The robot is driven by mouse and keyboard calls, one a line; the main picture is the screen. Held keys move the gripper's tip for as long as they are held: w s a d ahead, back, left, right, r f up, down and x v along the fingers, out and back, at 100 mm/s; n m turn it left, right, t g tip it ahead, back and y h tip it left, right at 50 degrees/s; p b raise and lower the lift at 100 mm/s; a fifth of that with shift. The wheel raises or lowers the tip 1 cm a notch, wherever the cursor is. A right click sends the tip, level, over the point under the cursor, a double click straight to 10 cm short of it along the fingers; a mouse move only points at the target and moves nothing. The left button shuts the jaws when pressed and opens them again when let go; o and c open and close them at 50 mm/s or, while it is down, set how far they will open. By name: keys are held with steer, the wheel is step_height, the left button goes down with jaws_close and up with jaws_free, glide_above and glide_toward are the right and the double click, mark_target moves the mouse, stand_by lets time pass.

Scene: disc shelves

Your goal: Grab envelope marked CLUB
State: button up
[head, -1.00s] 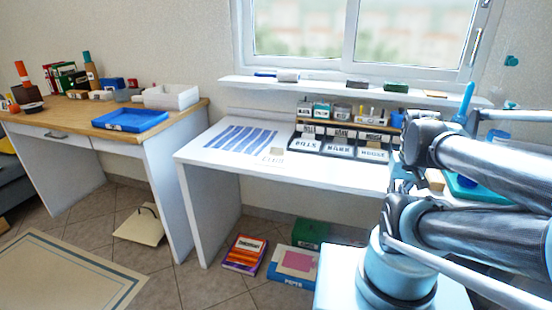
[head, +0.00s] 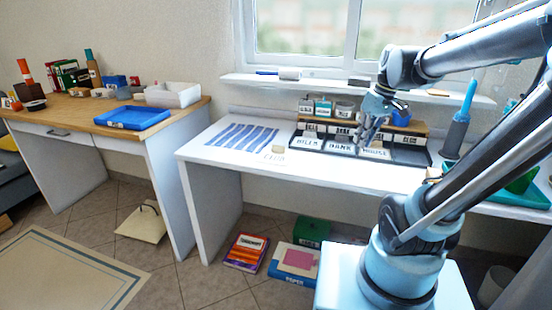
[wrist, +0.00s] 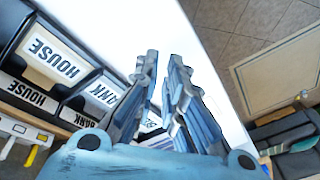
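A pale flat piece with lettering that appears to read CLUB (head: 272,157) lies on the white desk, left of the dark sorter, with a small tan block at its back edge. My gripper (head: 364,138) is above the front of the sorter, to the right of that piece and apart from it. In the wrist view my gripper (wrist: 163,62) has its two fingers spread with a narrow gap and nothing held between them. White and dark marks show low between the fingers, too covered to read.
The dark sorter (head: 312,152) has compartments marked BILLS, BANK and HOUSE; the HOUSE card (wrist: 52,58) is close in the wrist view. A blue-striped sheet (head: 240,138) lies left. A green tray (head: 522,190) is at the right. The desk's front strip is clear.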

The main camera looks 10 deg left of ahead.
steer(key=w+a+r+n+g+y, duration=0.1)
steer(key=w+a+r+n, duration=0.35)
steer(key=w+a, duration=0.55)
steer(key=n+g+y, duration=0.1)
steer(key=n+g, duration=0.1)
steer(key=n, duration=0.3)
glide_above(286, 153)
steer(key=w+d, duration=0.2)
steer(key=f, duration=1)
steer(key=shift+s+a+f, duration=0.25)
steer(key=shift+d+x, duration=0.15)
steer(key=shift+x, duration=1.25)
steer(key=shift+d+x, duration=0.15)
steer(key=shift+x, duration=1.3)
steer(key=shift+s+f, duration=0.1)
steer(key=shift+c, duration=0.6)
jaws_close()
